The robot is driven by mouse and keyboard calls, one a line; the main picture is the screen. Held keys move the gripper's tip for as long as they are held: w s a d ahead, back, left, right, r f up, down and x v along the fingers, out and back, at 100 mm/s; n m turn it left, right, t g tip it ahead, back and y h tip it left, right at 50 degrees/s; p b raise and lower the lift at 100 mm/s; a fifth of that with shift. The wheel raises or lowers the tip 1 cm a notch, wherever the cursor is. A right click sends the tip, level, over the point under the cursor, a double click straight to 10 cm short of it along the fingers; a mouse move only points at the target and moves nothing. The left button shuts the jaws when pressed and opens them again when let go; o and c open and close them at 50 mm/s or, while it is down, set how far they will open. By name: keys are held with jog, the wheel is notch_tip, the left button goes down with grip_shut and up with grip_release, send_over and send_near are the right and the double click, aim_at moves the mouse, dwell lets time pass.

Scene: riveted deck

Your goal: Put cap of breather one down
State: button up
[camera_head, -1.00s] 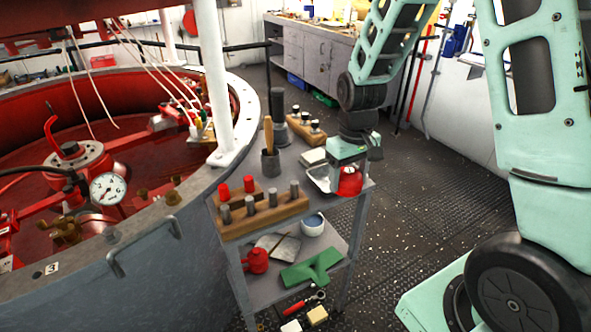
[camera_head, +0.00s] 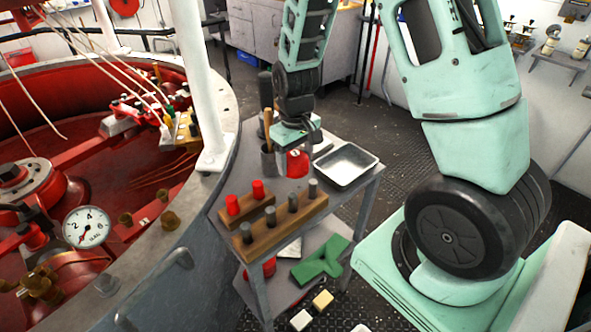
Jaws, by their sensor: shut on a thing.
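My gripper (camera_head: 293,147) is shut on a red cap (camera_head: 297,164), which has a small pale mark on its side. The cap hangs low over the top of the grey cart (camera_head: 330,198), left of the shallow metal tray (camera_head: 345,164). I cannot tell whether its underside touches the cart top. The fingertips are largely hidden by the gripper body and the cap. The tray looks empty.
A wooden block with grey pegs (camera_head: 279,221) and one with red pegs (camera_head: 248,206) stand at the cart's front left. A dark cup (camera_head: 268,160) with a wooden handle stands left of the cap. A green piece (camera_head: 321,260) lies on the lower shelf.

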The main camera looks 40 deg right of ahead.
aim_at(296, 184)
jog(key=shift+f, duration=2.5)
jog(key=shift+f, duration=0.1)
jog(key=shift+f, duration=0.1)
jog(key=o, duration=1)
jog(key=shift+c, duration=0.2)
